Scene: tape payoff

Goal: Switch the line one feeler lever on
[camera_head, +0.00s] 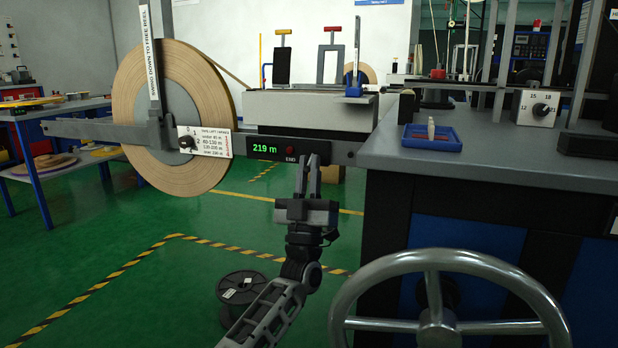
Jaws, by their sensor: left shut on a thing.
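My left gripper (308,166) reaches up from below to the lower edge of the dark display panel (270,147), by the word END. It is shut on a small part there, seemingly the line one feeler lever; the fingers and panel hide most of it, so its position cannot be told. The panel reads 219 m in green and has a dark red lamp (290,153). To its left hangs a white tape-left plate (213,142) with a black knob (186,142), in front of the large tape reel (190,95). My right gripper is not in view.
A grey handwheel (437,262) stands at the front right, close to my left arm. A grey bench (470,170) with a blue tray (431,139) and a dial box (537,108) fills the right. A black spool (243,288) is on the green floor. Blue tables stand left.

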